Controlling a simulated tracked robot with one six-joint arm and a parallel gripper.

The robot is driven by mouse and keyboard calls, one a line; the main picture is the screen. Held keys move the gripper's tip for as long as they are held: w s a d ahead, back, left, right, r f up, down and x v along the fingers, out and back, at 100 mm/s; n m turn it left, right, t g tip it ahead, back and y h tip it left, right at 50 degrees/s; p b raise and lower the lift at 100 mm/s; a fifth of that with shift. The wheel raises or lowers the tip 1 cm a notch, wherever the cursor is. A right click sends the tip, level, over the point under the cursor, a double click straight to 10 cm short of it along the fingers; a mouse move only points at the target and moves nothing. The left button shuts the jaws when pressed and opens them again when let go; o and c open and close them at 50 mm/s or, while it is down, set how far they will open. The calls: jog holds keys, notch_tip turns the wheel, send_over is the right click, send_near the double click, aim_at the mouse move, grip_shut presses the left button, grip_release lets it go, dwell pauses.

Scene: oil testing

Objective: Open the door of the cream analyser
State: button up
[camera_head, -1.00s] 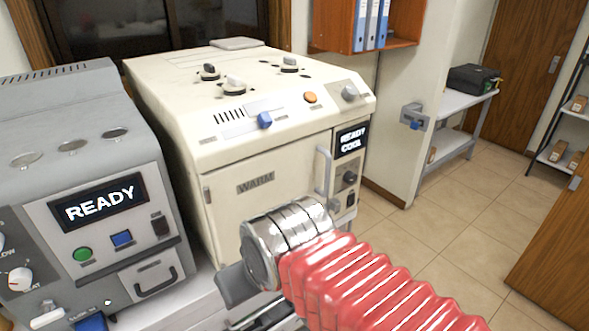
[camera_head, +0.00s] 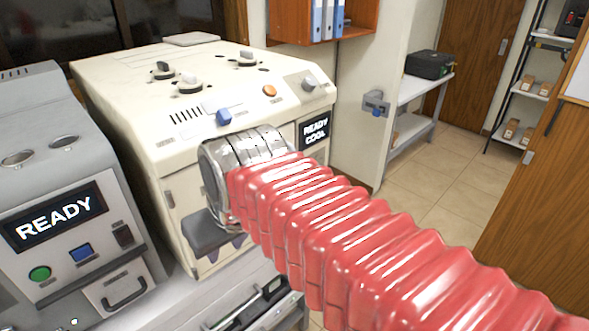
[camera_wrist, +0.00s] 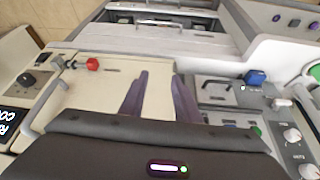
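The cream analyser (camera_head: 140,105) stands in the middle left of the head view, beside a grey machine. Its cream door (camera_head: 180,185) appears shut and is partly covered by my arm, which hides the door handle. In the wrist view the door (camera_wrist: 85,100) lies beyond my fingers, with a pale bar handle (camera_wrist: 46,90) near its left edge. The READY COOL display (camera_wrist: 8,122) is at the far left there. My gripper (camera_wrist: 160,95) is open and empty, its two dark fingers apart, in front of the door and right of the handle. In the head view my gripper (camera_head: 222,242) is partly hidden.
The grey machine (camera_head: 75,215) with a READY display stands close on the left. A red knob (camera_wrist: 92,63) shows by the door in the wrist view. A bench (camera_head: 425,85) with a black case stands at the back right. Floor is clear to the right.

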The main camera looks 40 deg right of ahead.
jog(key=w+d+r, duration=0.1)
jog(key=d+r, duration=0.3)
jog(key=d, duration=0.3)
jog(key=w+d+r, duration=0.1)
jog(key=d+r, duration=0.4)
jog(key=d, duration=0.3)
jog(key=d+r+m, duration=0.1)
jog(key=d+r, duration=0.3)
jog(key=d, duration=0.3)
jog(key=shift+w+d+r+g, duration=0.15)
jog(key=shift+w+g, duration=0.15)
jog(key=shift+w, duration=0.1)
jog(key=x, duration=1.4)
jog(key=shift+s+d, duration=0.15)
grip_shut()
